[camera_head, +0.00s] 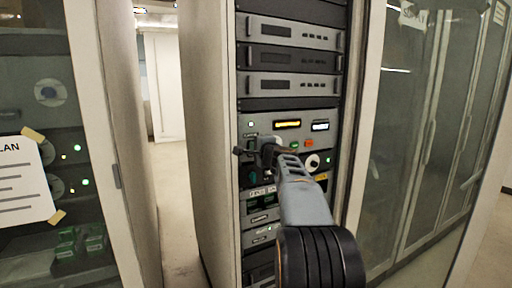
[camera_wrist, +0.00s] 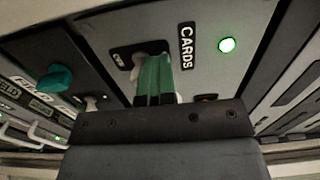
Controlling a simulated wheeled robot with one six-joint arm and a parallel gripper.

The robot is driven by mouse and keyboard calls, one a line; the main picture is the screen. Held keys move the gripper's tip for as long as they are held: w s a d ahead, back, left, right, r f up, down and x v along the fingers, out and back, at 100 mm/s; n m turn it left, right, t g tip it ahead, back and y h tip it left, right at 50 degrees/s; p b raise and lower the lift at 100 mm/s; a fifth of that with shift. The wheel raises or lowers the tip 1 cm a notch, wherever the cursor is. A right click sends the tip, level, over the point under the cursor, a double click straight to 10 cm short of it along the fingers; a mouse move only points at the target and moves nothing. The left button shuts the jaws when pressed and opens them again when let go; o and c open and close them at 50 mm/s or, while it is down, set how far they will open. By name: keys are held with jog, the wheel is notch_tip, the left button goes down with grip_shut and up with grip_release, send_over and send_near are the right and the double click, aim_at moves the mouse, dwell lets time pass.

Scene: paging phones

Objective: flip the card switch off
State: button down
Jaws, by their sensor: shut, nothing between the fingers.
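The card switch (camera_wrist: 138,60) shows in the wrist view as a small metal toggle on a dark plate, beside a CARDS label (camera_wrist: 186,47). A lamp (camera_wrist: 227,45) to the right of the label is lit green. My gripper (camera_wrist: 154,62) is shut, its green fingertips together right at the switch and partly covering it. I cannot tell whether they touch, or which way the lever is tipped. In the head view my gripper (camera_head: 262,150) is in front of the rack panel and hides the switch.
A teal knob (camera_wrist: 55,79) and another small toggle (camera_wrist: 91,102) are to the left in the wrist view. Glass-doored cabinets (camera_head: 410,130) stand to the right; an open gap is left.

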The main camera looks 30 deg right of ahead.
jog(key=shift+f+b, duration=0.5)
jog(key=shift+f, duration=0.35)
jog(key=shift+w+f, duration=0.1)
jog(key=shift+w+r+p, duration=0.3)
jog(key=shift+r, duration=0.25)
jog(key=s+a+b, duration=0.1)
jog(key=s+b, duration=0.2)
jog(key=s, duration=0.5)
jog(key=shift+r+b, duration=0.15)
jog(key=shift+b, duration=0.25)
jog(key=shift+s, duration=0.1)
